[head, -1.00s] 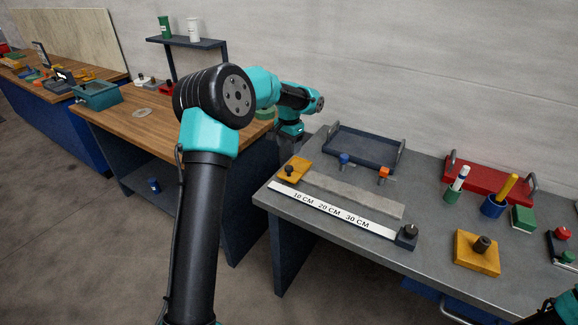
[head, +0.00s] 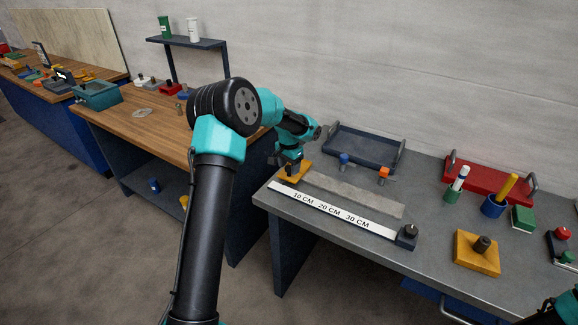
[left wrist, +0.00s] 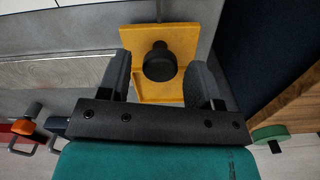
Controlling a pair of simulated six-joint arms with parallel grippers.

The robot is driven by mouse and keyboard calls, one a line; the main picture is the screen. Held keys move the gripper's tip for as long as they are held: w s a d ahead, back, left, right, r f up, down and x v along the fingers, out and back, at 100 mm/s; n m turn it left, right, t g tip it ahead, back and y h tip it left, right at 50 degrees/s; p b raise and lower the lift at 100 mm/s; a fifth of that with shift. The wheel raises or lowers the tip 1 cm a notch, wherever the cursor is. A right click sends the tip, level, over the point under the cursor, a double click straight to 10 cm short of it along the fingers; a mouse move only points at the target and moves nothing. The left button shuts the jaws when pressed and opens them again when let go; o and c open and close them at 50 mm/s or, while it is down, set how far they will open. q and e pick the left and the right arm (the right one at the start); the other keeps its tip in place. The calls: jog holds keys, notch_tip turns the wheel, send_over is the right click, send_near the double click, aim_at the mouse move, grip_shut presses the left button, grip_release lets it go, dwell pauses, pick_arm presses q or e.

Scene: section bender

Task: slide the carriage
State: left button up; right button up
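The carriage is a yellow plate (head: 300,174) with a black knob, at the left end of a pale grey strip (head: 352,193) on the grey bench. In the left wrist view, the yellow plate (left wrist: 186,36) and its black knob (left wrist: 160,62) show clearly. My left gripper (head: 291,169) is over the carriage. Its fingers are apart, one to each side of the knob, with gaps between. It hides the knob in the head view. My right gripper is not in view; only a piece of my right arm shows at the lower right corner.
A white scale (head: 330,210) marked 10, 20 and 30 CM runs along the bench's front, ending at a dark block with a knob (head: 408,235). Behind is a dark blue tray (head: 360,148). A second yellow block (head: 470,257) with a black knob stands further right.

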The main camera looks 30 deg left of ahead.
pick_arm(q)
grip_shut()
dwell(0.3)
jog(key=shift+d, duration=0.1)
jog(key=d, duration=2)
jog(key=shift+w, duration=0.15)
jog(key=shift+a, duration=0.1)
jog(key=shift+o, duration=0.4)
grip_release()
jog(key=shift+r, duration=0.15)
